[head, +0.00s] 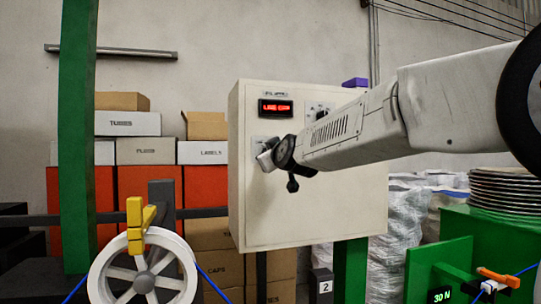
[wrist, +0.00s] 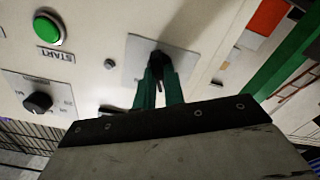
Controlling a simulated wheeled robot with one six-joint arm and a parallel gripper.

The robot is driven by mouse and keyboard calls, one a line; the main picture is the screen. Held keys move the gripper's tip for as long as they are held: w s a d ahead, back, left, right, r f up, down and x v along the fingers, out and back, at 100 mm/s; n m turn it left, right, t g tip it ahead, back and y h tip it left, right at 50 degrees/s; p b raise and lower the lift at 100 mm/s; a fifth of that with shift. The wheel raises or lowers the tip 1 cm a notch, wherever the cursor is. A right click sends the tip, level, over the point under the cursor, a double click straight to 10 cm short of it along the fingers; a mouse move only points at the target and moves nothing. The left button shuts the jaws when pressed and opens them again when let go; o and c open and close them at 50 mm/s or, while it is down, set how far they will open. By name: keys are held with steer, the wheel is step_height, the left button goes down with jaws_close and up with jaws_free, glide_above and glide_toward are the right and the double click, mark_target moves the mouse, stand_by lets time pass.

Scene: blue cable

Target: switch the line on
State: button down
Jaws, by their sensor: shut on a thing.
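A cream control cabinet (head: 300,210) stands in the middle of the head view, with a lit red display (head: 275,108) near its top; the display's words are too small to read surely. My gripper (head: 268,156) reaches in from the right to the cabinet's left front. In the wrist view, its green fingers (wrist: 160,76) are shut on a black switch knob (wrist: 157,59) on a metal plate (wrist: 136,55). The fingers hide part of the knob. A green button (wrist: 48,31) marked START sits to the left, unheld.
Another black knob (wrist: 38,102) sits on its own plate. A white spoked wheel (head: 143,274) with a yellow clamp (head: 136,218) and blue cable stands at lower left. A green post (head: 77,120) rises at left. A green stand (head: 437,270) marked 30 N is at lower right.

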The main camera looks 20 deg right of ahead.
steer(key=shift+m, duration=0.3)
steer(key=m, duration=1.1)
steer(key=shift+f, duration=0.1)
stand_by(0.4)
steer(key=c, duration=1.5)
jaws_free()
steer(key=s, duration=0.8)
